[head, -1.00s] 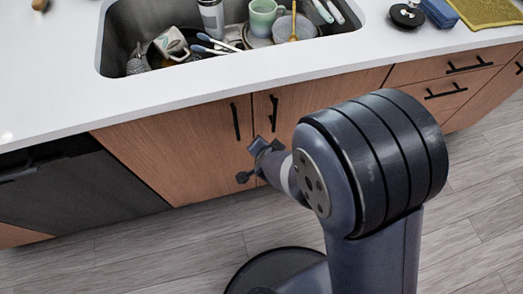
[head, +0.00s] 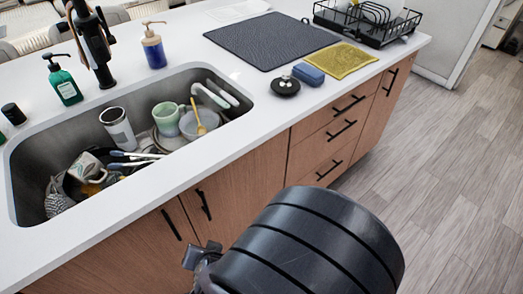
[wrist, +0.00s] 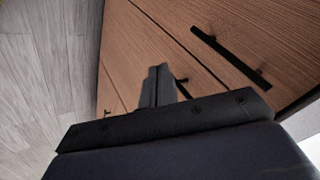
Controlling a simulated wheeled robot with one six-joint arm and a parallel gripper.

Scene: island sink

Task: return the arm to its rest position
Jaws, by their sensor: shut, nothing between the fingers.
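My gripper (wrist: 158,86) is in the wrist view, its two fingers together with nothing between them. It points toward the wooden cabinet front (wrist: 150,40). In the head view the gripper (head: 203,255) shows small at the lower middle, in front of the cabinet doors (head: 235,185) and below the counter edge. My dark, ribbed arm link hides part of it and the rest of the arm.
The sink (head: 28,150) holds mugs, a tumbler and utensils. On the counter are a green soap bottle (head: 64,82), a drying mat (head: 265,38), a blue sponge (head: 308,74), a yellow cloth (head: 341,60) and a dish rack (head: 375,35). Floor (head: 450,150) at right is clear.

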